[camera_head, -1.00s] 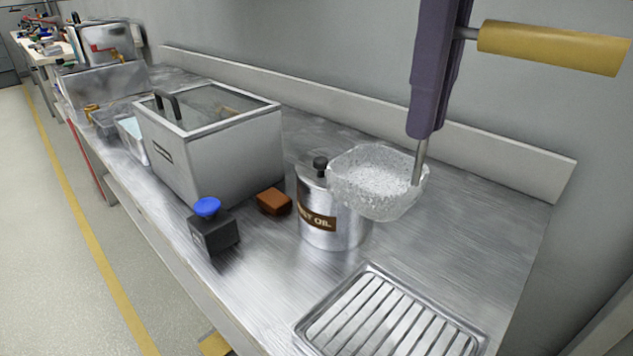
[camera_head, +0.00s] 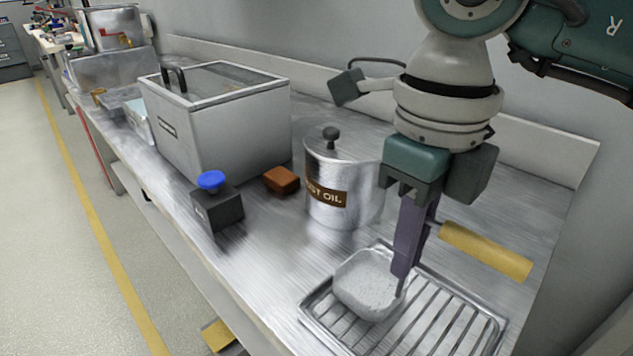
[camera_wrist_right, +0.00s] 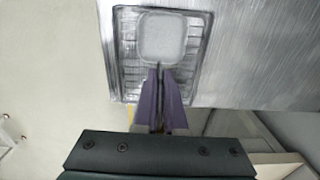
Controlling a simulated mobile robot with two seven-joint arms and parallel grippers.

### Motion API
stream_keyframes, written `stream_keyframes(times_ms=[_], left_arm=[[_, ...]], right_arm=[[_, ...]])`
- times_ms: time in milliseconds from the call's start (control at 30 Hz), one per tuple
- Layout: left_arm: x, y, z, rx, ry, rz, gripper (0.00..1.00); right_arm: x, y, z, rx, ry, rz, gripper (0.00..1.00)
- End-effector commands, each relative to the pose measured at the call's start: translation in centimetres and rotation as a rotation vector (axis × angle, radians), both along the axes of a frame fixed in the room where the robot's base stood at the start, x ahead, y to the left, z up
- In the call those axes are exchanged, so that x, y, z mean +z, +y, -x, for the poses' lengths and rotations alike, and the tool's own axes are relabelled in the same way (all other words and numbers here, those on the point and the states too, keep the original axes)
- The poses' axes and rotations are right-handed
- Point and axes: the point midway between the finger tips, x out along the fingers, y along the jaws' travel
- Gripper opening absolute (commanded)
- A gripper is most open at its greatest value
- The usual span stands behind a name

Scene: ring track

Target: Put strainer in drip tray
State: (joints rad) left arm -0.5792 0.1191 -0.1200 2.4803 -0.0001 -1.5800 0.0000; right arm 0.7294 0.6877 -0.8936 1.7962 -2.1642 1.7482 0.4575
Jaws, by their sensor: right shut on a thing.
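The strainer has a pale mesh basket (camera_head: 366,284), a thin metal rod and a yellow wooden handle (camera_head: 487,250). My right gripper (camera_head: 403,268) points down, its purple fingers shut on the strainer's rod between basket and handle. The basket is over the back left part of the ribbed metal drip tray (camera_head: 448,335); I cannot tell whether it touches the ribs. In the right wrist view the basket (camera_wrist_right: 163,38) lies within the outline of the tray (camera_wrist_right: 127,75), with the right gripper (camera_wrist_right: 160,72) at its near edge. My left gripper is not in view.
A metal oil can (camera_head: 338,185) stands behind the tray. A brown block (camera_head: 281,180), a black block with a blue knob (camera_head: 216,207) and a grey lidded box (camera_head: 220,130) stand to the left on the metal bench. The bench's front edge is close to the tray.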

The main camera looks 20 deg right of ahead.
Motion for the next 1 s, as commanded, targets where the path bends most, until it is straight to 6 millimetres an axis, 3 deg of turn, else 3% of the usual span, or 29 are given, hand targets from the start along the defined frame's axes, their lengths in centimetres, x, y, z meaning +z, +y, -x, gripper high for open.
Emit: stream_keyframes(times_ms=[367, 400, 633, 1000], left_arm=[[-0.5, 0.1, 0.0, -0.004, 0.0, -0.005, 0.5], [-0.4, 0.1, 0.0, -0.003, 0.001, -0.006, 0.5], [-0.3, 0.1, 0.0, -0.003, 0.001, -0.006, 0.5], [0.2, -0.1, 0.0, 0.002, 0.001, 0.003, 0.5]], right_arm=[[-0.7, 0.0, -0.1, 0.0, -0.002, 0.0, 0.0], [-0.6, 0.0, 0.0, 0.0, -0.001, 0.001, 0.12], [-0.5, 0.0, 0.0, 0.0, -0.001, 0.0, 0.38], [0.4, 0.0, -0.1, 0.0, -0.004, -0.001, 0.39]])
